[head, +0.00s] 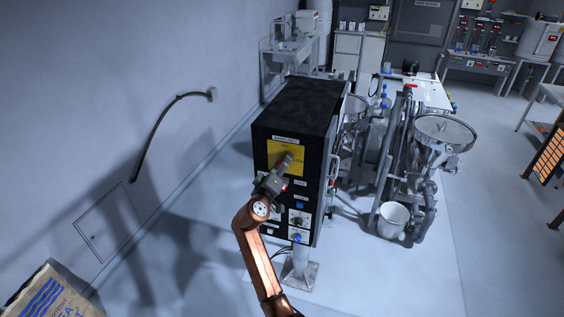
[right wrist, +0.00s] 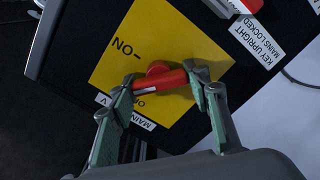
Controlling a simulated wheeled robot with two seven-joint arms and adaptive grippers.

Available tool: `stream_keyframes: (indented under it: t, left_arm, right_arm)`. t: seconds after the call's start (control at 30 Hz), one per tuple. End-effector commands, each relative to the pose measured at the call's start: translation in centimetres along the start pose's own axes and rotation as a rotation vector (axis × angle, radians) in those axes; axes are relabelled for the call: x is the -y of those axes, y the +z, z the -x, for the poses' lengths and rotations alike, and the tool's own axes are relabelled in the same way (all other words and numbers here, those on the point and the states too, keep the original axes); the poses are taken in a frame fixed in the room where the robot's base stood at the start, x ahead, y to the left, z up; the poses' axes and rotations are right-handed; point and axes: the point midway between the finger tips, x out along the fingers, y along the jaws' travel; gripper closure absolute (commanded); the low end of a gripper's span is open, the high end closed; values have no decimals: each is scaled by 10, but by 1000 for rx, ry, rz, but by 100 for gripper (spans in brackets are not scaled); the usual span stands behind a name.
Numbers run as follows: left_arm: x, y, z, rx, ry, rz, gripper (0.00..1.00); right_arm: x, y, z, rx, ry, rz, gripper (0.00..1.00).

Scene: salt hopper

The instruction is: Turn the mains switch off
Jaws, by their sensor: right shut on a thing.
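The mains switch is a red handle (right wrist: 158,80) on a yellow plate (right wrist: 115,65) marked ON, with another marking partly covered. The plate also shows in the head view (head: 272,158), on the front of a black cabinet (head: 300,108). My right gripper (right wrist: 162,87) is shut on the red handle, one finger at each end of it. In the head view the right gripper (head: 286,162) hides the handle. I cannot tell for certain which marking the handle points to. My left gripper is not in view.
A label reading "key upright mains locked" (right wrist: 257,42) is beside the plate. More controls (head: 298,217) sit lower on the cabinet front. A steel hopper (head: 444,132) and a white bucket (head: 393,219) stand to the right. The floor at front right is clear.

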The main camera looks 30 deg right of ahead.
Motion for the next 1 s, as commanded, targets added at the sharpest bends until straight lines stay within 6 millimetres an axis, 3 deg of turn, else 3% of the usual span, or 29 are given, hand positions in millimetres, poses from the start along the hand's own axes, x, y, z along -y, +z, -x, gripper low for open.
stream_keyframes:
  t: [0.5, 1.0]
  left_arm:
    - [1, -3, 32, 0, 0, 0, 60]
    - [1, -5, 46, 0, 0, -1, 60]
  right_arm:
    - [0, -2, 0, -3, -1, 459, 80]
    - [3, 0, 1, -3, -1, 670, 80]
